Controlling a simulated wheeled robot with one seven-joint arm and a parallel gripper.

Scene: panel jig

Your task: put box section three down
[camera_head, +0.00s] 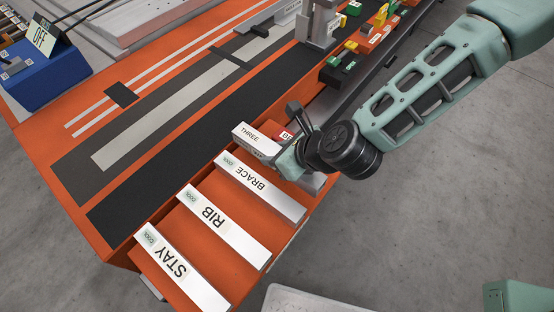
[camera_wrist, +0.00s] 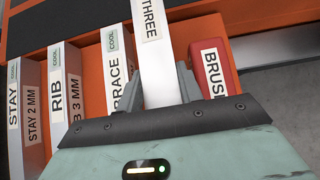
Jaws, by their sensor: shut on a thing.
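Box section three is a white bar labelled THREE (camera_head: 252,138); in the wrist view it (camera_wrist: 152,55) runs up from between my jaws. My gripper (camera_head: 290,150) is shut on it, at the near end of the orange bench between the BRACE bar and a red item. In the wrist view my gripper (camera_wrist: 165,90) has one finger on each side of the bar. In the head view my wrist hides part of the bar. I cannot tell whether its underside touches the bench.
White bars labelled BRACE (camera_head: 262,187), RIB (camera_head: 224,227) and STAY (camera_head: 181,268) lie side by side at the bench's near end. A red BRUSH item (camera_wrist: 210,68) is close on the right. A dark strip (camera_head: 165,165) of the bench is bare.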

